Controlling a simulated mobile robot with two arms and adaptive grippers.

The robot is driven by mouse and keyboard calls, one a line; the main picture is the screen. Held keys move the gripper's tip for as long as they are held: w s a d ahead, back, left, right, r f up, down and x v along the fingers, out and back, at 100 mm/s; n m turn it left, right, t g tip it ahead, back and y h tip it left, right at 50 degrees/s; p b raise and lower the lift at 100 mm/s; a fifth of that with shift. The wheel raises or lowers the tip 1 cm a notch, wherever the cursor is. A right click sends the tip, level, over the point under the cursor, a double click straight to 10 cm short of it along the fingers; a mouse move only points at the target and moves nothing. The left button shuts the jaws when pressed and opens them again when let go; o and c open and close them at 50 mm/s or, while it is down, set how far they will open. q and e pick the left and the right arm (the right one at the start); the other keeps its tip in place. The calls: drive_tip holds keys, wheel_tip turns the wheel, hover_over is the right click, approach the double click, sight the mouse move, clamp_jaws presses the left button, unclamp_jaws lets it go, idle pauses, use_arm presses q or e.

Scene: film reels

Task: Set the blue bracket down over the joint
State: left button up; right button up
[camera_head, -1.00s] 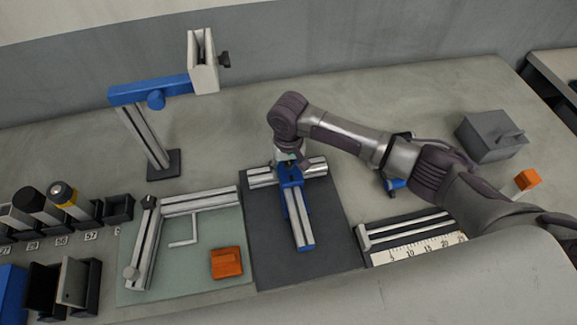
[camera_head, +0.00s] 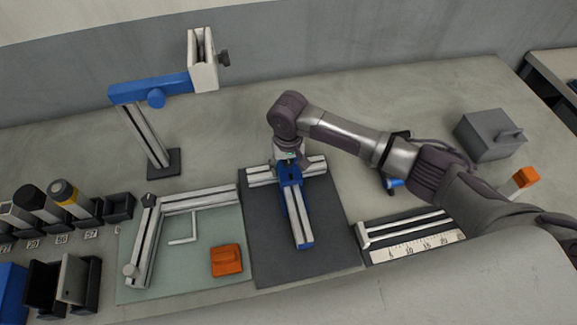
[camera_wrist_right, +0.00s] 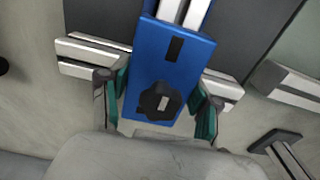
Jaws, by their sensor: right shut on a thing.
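The blue bracket (camera_head: 290,177) is over the place where two silver rails meet on the dark mat (camera_head: 267,262). The crosswise rail (camera_head: 316,164) shows on both sides of it, and the lengthwise rail (camera_head: 299,222) runs from it toward the front. My right gripper (camera_head: 289,161) reaches down from above, shut on the bracket. In the right wrist view the bracket (camera_wrist_right: 165,62) lies between the teal fingers, with a dark knob (camera_wrist_right: 160,103) on it. I cannot tell whether the bracket rests fully on the rails. My left gripper is not in view.
A green mat (camera_head: 205,262) with an L-shaped rail frame and an orange block (camera_head: 227,260) lies to the left. A post with a blue arm (camera_head: 150,89) stands behind. A ruler tray (camera_head: 410,240) and a grey box (camera_head: 490,136) are on the right.

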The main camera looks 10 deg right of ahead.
drive_tip(key=o, duration=1.1)
drive_tip(key=shift+s+f, duration=0.4)
drive_tip(key=shift+f, duration=0.35)
drive_tip(key=o, duration=0.3)
drive_tip(key=shift+w+f, duration=0.1)
drive_tip(key=shift+w, duration=0.05)
drive_tip(key=shift+o, duration=0.3)
drive_tip(key=shift+w, duration=0.25)
drive_tip(key=shift+s, duration=0.1)
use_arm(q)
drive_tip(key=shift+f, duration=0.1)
use_arm(e)
drive_tip(key=shift+r, duration=0.25)
